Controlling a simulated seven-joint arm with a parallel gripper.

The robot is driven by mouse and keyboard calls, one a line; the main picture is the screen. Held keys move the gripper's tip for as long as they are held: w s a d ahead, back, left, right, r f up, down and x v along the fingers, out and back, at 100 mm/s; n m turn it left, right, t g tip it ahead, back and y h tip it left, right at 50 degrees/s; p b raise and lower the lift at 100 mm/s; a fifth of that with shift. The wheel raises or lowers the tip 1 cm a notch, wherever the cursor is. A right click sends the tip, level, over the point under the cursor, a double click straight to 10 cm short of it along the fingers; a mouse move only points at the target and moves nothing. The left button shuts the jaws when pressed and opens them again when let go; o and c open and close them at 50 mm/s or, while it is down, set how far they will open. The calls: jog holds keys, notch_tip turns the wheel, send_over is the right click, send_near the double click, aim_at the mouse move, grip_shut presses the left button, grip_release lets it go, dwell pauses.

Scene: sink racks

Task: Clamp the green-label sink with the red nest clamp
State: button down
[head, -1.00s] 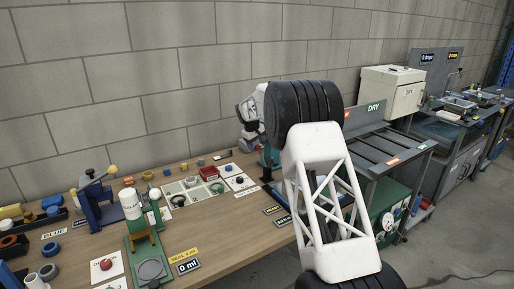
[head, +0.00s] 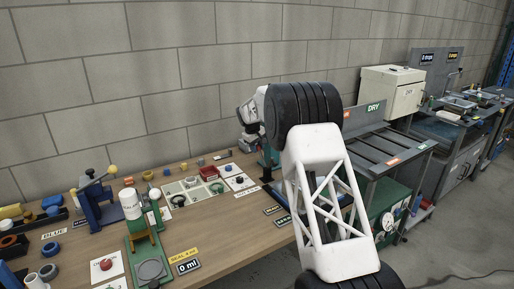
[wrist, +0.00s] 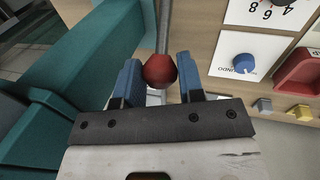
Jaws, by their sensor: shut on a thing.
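My gripper (wrist: 159,78) has its two blue fingers shut on a red ball knob (wrist: 160,70) at the end of a grey metal rod (wrist: 164,25). Teal machine parts (wrist: 85,60) lie to the left of the knob in the wrist view. In the head view my wrist is beside a teal-green device (head: 268,156) at the bench's far right end, and the arm hides the fingers and the knob. I cannot make out a green-label sink in either view, nor tell whether the knob belongs to the red nest clamp.
A red tray (wrist: 298,72) and a blue knob (wrist: 243,63) on a white card are right of my gripper. Small parts and cards cover the wooden bench (head: 225,225). A blue press (head: 95,200) stands at left. A rack marked DRY (head: 374,107) stands behind the arm.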

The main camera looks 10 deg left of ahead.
aim_at(261, 156)
jog(key=shift+s+d+r+t+y, duration=0.45)
jog(key=shift+r+t+y, duration=0.2)
jog(key=shift+t+y, duration=0.25)
jog(key=shift+s+d+r, duration=0.5)
jog(key=shift+r, duration=0.05)
jog(key=shift+s+d+r, duration=0.2)
jog(key=shift+s+d, duration=0.2)
jog(key=c, duration=0.8)
grip_release()
jog(key=shift+o, duration=0.2)
jog(key=shift+r, duration=0.1)
jog(key=v, duration=0.7)
jog(key=shift+s+r, duration=0.2)
jog(key=shift+r, duration=0.05)
